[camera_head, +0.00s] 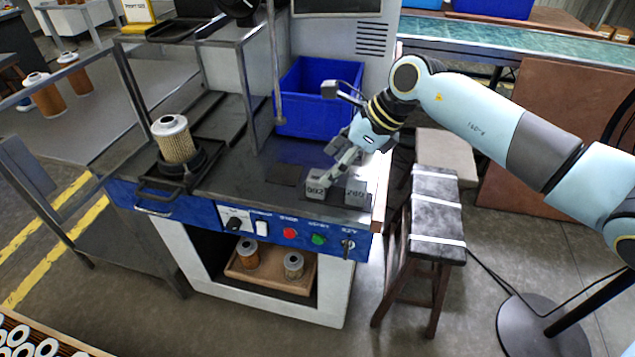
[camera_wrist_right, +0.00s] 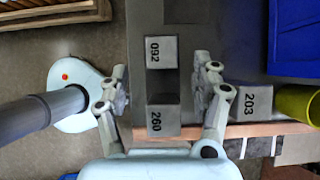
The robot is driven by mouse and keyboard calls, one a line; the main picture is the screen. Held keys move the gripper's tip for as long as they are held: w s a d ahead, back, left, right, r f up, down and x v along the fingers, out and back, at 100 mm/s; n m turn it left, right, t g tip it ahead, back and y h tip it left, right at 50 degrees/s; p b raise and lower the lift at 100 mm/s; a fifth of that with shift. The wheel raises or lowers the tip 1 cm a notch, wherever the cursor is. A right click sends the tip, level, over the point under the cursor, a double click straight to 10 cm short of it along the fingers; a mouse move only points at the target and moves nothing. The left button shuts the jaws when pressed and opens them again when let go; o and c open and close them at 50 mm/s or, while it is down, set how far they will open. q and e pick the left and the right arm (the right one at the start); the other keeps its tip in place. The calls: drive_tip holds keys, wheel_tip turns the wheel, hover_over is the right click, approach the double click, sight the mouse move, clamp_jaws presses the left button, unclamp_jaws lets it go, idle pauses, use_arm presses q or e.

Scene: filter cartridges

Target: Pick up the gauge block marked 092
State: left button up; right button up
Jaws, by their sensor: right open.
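The grey gauge block marked 092 (camera_head: 316,187) stands near the front right of the dark machine top. In the right wrist view the 092 block (camera_wrist_right: 161,51) lies ahead, centred between the finger lines. A block marked 260 (camera_head: 356,193) stands to its right; in the wrist view it shows as block 260 (camera_wrist_right: 162,121), lower down, between the fingers. My right gripper (camera_head: 338,172) is above and behind the blocks. In the wrist view the right gripper (camera_wrist_right: 163,88) is open, its fingers apart and holding nothing. My left gripper is out of view.
A block marked 203 (camera_wrist_right: 250,101) stands right of the right finger, beside a yellow-green round thing (camera_wrist_right: 297,103). A blue bin (camera_head: 307,96) is behind. A filter cartridge (camera_head: 174,139) stands at left. A stool (camera_head: 436,215) stands right of the machine.

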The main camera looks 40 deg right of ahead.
sight(322, 176)
drive_tip(key=x, duration=0.5)
drive_tip(key=shift+w+f+p, duration=0.15)
drive_tip(key=shift+f+p, duration=0.05)
drive_tip(key=shift+p, duration=0.2)
clamp_jaws()
